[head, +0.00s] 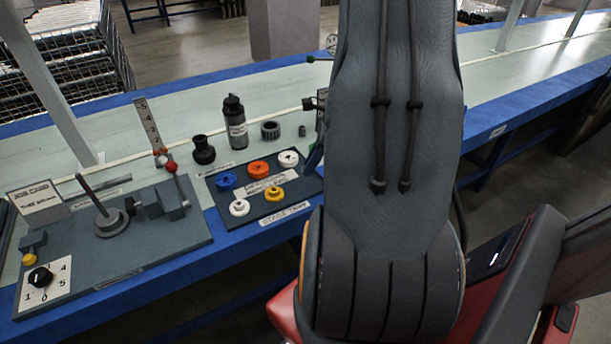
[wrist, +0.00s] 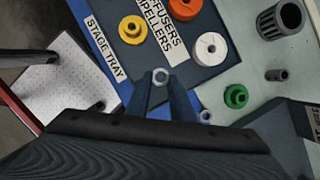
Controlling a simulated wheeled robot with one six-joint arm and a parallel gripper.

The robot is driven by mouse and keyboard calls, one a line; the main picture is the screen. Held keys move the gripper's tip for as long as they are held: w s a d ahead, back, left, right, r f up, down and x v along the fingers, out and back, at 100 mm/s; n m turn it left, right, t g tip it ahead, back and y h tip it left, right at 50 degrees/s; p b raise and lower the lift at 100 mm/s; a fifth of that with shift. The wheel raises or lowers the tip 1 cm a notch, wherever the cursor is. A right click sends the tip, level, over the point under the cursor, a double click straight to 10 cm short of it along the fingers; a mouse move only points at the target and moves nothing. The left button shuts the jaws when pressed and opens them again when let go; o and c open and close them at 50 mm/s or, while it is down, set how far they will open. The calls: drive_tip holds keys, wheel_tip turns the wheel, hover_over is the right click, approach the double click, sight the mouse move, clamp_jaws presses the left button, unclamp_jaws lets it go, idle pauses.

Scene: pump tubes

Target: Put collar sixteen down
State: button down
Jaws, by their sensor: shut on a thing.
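A small pale metal ring, which I take to be collar sixteen (wrist: 160,70), sits between the fingertips of my gripper (wrist: 161,84) in the wrist view. The fingers are shut on it. No number on it can be read.
The stage tray (head: 262,218) carries blue, orange, white and yellow wheels. A green flanged part (wrist: 236,96), a small grey cylinder (wrist: 277,74) and a ribbed dark ring (wrist: 280,18) stand nearby. A black bottle (head: 235,121) stands behind the tray.

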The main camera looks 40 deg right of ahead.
sight(306, 182)
drive_tip(key=shift+f+b, duration=0.3)
drive_tip(key=shift+f, duration=1.7)
drive_tip(key=shift+f, duration=0.2)
drive_tip(key=c, duration=1.5)
unclamp_jaws()
drive_tip(key=shift+c, duration=0.2)
drive_tip(key=shift+r, duration=0.1)
